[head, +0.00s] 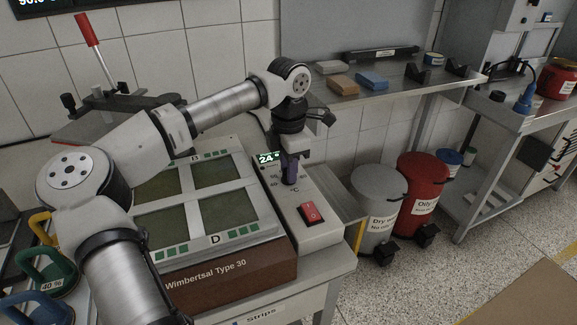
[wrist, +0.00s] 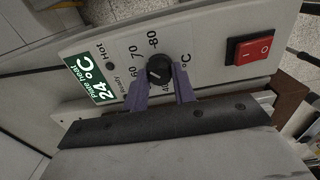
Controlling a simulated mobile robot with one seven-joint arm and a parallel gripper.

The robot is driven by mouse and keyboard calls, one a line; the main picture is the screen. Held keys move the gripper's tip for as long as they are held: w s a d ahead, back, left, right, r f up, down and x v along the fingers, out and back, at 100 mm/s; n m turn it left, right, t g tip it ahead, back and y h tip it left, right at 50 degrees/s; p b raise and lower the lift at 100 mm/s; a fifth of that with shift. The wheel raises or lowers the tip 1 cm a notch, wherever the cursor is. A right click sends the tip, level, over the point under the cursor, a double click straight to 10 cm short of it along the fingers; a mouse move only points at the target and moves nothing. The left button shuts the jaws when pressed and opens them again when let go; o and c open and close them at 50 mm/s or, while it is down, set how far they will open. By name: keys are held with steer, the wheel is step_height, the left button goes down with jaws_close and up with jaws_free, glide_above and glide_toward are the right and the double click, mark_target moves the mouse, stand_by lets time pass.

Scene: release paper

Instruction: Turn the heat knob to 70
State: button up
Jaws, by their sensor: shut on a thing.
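The black heat knob (wrist: 159,68) is on the grey control panel (wrist: 210,58) in the wrist view. Numbers from 40 to 80 are printed around it, with 70 and 80 above it. A pale pointer line shows on the knob, but I cannot tell exactly which number it points at. My gripper (wrist: 161,80) has its two purple fingers on either side of the knob, shut on it. In the head view my gripper (head: 289,178) points down at the panel and hides the knob. The green display (wrist: 88,78) reads 24 °C.
A red rocker switch (wrist: 248,50) is on the same panel, to the knob's right. The hot plate (head: 215,262), labelled Wimbertsal Type 30, is left of the panel. A shelf (head: 400,92) with small blocks and grey and red bins (head: 422,175) stand to the right.

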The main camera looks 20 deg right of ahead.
steer(key=shift+r, duration=0.1)
steer(key=o, duration=1)
step_height(320, 180, up, 14)
steer(key=shift+f+b, duration=0.15)
steer(key=shift+b, duration=0.4)
